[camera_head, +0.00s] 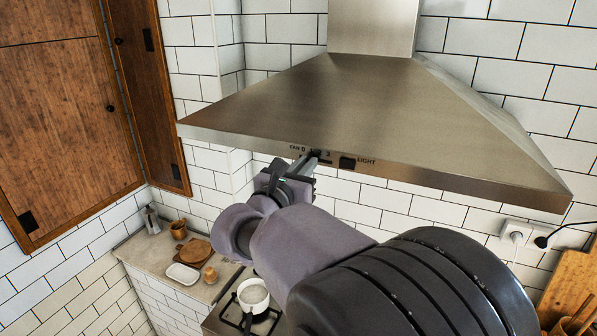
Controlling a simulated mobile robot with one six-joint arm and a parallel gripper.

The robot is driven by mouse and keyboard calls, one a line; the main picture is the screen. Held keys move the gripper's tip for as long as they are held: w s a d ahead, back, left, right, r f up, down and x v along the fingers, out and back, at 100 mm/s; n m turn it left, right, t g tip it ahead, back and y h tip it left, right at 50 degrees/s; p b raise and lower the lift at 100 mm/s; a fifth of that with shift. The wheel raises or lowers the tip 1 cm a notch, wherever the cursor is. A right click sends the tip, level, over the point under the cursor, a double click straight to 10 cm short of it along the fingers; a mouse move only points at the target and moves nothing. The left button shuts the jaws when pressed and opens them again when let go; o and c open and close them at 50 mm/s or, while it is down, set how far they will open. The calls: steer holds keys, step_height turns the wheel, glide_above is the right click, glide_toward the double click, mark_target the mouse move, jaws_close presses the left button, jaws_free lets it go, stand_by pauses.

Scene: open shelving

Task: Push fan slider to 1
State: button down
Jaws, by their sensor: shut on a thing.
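The steel range hood (370,105) fills the upper middle of the head view. Its front edge carries a dark fan slider (316,153) in a short slot, between the label "FAN 0" on the left and "3" on the right. My gripper (311,158) reaches up to the hood's front edge from below and is shut on the slider knob. The fingertips cover part of the knob and slot, so the exact slider position is hard to read.
A black light switch (347,163) sits just right of the slider. Wooden cabinets (65,110) stand at the left. Below are a counter (150,254) with small items and a stove with a white pot (253,295). A wall socket (516,233) is at the right.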

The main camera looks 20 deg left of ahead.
steer(key=c, duration=1.5)
jaws_free()
steer(key=shift+a, duration=0.2)
steer(key=shift+d, duration=0.15)
steer(key=s+b, duration=0.1)
steer(key=s, duration=0.4)
steer(key=s+a+b, duration=0.1)
steer(key=s, duration=0.5)
steer(key=s+b, duration=0.1)
steer(key=s, duration=0.5)
steer(key=shift+s+a+b, duration=0.15)
steer(key=shift+b, duration=0.25)
